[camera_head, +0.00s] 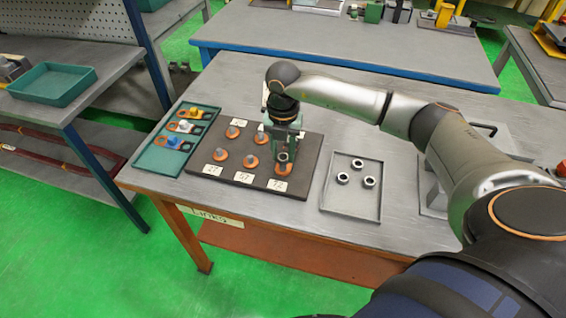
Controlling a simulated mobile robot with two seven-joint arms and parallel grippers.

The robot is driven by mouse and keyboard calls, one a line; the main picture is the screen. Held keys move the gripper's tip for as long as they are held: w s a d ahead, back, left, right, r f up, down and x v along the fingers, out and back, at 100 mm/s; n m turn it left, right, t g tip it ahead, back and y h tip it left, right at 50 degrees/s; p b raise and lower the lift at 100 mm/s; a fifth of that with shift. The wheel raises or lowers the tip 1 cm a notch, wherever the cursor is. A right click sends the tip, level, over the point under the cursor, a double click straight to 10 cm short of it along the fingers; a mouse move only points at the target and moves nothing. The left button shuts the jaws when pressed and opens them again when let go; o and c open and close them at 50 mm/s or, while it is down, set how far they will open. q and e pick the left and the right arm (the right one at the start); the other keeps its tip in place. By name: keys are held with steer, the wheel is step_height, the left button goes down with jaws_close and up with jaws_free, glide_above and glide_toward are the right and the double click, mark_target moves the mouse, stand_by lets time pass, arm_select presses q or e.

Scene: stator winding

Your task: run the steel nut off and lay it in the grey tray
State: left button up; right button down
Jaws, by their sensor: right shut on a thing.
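My right gripper (284,153) points down over the front right post of a dark terminal board (312,165). It is shut on a steel nut (283,158), just above the orange copper base (284,170) of that post. I cannot tell whether the nut is still around the stud or clear of it. The grey tray (335,208) lies to the right of the board, and three steel nuts lie in it with bare floor around them. My left gripper is out of view.
Several other copper-based posts (250,160) stand on the board, with number labels such as 72 (277,185) along the front. A green tray (172,152) with coloured link parts lies to the left. My right arm spans the table's right side.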

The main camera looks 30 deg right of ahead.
steer(key=shift+r, duration=2.3)
